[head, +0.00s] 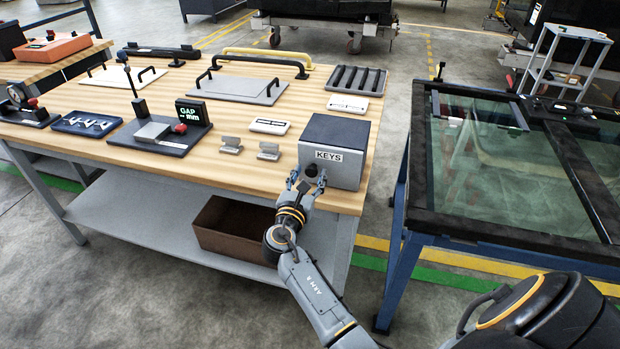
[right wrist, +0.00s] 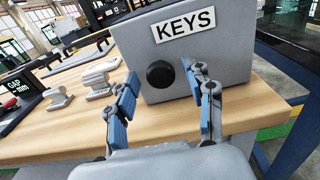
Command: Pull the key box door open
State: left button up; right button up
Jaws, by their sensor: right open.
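The key box (head: 341,148) is a grey box with a dark top at the front right of the wooden table. Its front door (right wrist: 222,78) carries a white KEYS label and a round black knob (right wrist: 160,74); the door looks shut. In the head view the knob (head: 311,171) shows just beyond my right gripper (head: 304,183). My right gripper (right wrist: 163,90) is open, with one blue-padded finger to each side of the knob in the right wrist view. I cannot tell whether either finger touches it. My left gripper is in neither view.
Two small grey blocks (head: 231,145) stand left of the box, with a GAP display (head: 192,112) farther left. A brown bin (head: 236,230) sits on the shelf below. A glass-topped frame (head: 500,165) stands to the right, across a floor gap.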

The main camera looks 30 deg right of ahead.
jog(key=shift+w+d, duration=0.3)
jog(key=shift+d, duration=0.05)
jog(key=shift+c, duration=0.2)
grip_shut()
